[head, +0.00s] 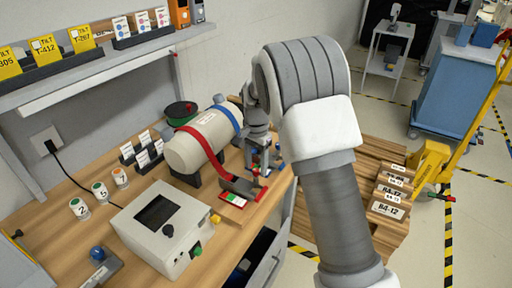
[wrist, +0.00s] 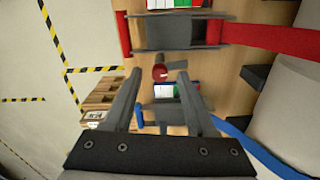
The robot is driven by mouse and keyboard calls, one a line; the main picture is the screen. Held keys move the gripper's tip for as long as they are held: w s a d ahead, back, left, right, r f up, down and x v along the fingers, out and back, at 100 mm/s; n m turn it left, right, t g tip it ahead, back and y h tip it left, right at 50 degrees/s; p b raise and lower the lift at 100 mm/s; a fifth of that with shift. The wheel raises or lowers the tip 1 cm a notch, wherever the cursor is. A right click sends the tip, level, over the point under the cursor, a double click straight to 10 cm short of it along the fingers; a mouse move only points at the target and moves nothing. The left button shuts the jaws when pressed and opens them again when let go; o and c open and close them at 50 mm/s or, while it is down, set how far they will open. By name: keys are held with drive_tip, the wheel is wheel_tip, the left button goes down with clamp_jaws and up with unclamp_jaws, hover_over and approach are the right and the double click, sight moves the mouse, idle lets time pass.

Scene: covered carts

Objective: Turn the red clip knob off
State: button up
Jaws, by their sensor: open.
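The red clip (wrist: 180,33) is a dark grey block at the end of the red strap (wrist: 265,38), with a red, white and green label (wrist: 173,3). Its red knob (wrist: 160,72) is small and round and shows on the clip's near side in the wrist view, between my fingertips in the picture; I cannot tell the depth between them. In the head view the clip (head: 243,187) lies on the bench in front of the tank. My gripper (wrist: 158,76) is open and empty, and points down at the knob; in the head view my gripper (head: 262,165) is just behind the clip.
The cream tank (head: 200,142) stands close beside my gripper, with a blue strap (head: 226,117) and a second clip (wrist: 167,115) with a blue knob (wrist: 140,114). A grey control box (head: 165,225) stands left. A wooden pallet (head: 350,190) with boxes is beyond the bench edge.

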sight(256, 170)
wheel_tip(256, 170, up, 17)
drive_tip(key=p, duration=0.1)
idle(0.4)
drive_tip(key=s+d+r+n+t, duration=0.1)
drive_tip(key=s+d+r, duration=0.15)
drive_tip(key=s, duration=0.25)
drive_tip(key=s+d+r+n+t, duration=0.1)
drive_tip(key=s+d+r+n, duration=0.15)
drive_tip(key=s, duration=0.25)
drive_tip(key=s+d+r, duration=0.2)
drive_tip(key=s+r, duration=0.1)
drive_tip(key=s, duration=0.1)
drive_tip(key=s+d+f+n+t, duration=0.1)
drive_tip(key=s+f+n, duration=0.1)
drive_tip(key=s, duration=0.6)
drive_tip(key=s+d+f+n+t, duration=0.2)
drive_tip(key=s+n, duration=0.1)
drive_tip(key=s, duration=0.6)
drive_tip(key=shift+d+f+t, duration=0.3)
drive_tip(key=shift+f, duration=0.05)
